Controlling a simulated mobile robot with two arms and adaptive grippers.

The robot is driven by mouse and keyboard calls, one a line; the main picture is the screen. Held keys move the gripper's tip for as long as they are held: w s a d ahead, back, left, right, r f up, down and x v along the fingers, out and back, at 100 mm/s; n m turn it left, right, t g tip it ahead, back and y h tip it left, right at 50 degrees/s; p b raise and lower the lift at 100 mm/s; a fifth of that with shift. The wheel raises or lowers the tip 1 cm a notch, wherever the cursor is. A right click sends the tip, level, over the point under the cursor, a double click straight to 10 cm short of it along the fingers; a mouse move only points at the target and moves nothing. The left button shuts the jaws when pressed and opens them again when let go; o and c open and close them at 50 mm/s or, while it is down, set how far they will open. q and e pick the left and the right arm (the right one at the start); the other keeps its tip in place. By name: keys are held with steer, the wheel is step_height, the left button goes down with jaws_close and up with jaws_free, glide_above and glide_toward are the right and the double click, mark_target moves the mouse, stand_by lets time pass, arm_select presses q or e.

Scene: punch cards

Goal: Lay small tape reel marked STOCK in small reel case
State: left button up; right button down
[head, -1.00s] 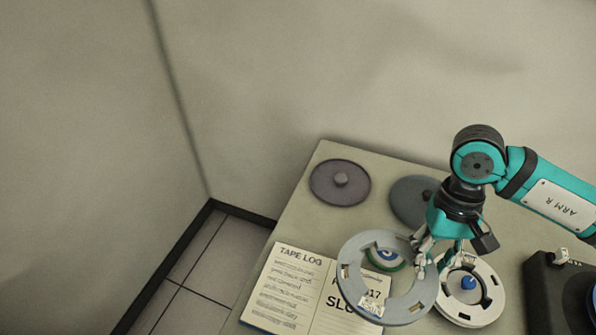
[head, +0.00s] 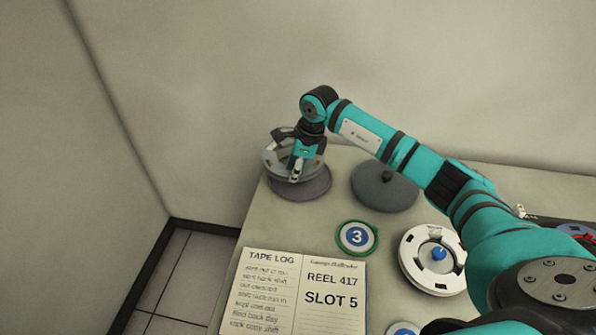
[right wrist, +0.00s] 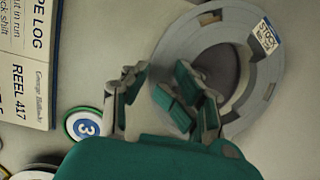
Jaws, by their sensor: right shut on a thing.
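The small grey tape reel (head: 271,166), a ring with cut-outs, hangs in my right gripper (head: 297,170) at the table's far left. In the right wrist view the reel (right wrist: 264,80) shows a white label reading STOCK. The gripper is shut on its rim. A purple-grey round case (head: 302,191) is just below the reel, mostly covered; its surface shows through the reel's hole. The reel looks slightly above it; contact is unclear. A blue-grey round case (head: 385,190) with a central knob stands to the right. No case label is legible. My left gripper is not in view.
An open tape log (head: 300,290) lies at the front left. A round green-rimmed badge marked 3 (head: 357,237) and a white reel with a blue hub (head: 415,258) sit nearer me. The left table edge is close to the cases.

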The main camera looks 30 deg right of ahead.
mark_target(296, 196)
steer(key=shift+w+d+f+m, duration=0.35)
steer(key=shift+d+f+m, duration=0.1)
steer(key=shift+m, duration=0.15)
steer(key=shift+w+d+f+m, duration=0.1)
steer(key=shift+d+f+m, duration=0.1)
steer(key=shift+f+m, duration=0.15)
steer(key=shift+f+b, duration=1.3)
steer(key=shift+f, duration=0.5)
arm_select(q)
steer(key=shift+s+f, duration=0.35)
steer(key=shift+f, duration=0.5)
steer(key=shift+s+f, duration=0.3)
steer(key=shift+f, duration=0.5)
arm_select(e)
steer(key=shift+f, duration=0.45)
arm_select(q)
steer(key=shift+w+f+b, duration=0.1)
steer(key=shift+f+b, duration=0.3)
steer(key=shift+b, duration=0.2)
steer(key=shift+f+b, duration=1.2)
arm_select(e)
steer(key=shift+f, duration=1.3)
steer(key=c, duration=0.8)
jaws_free()
steer(key=c, duration=0.3)
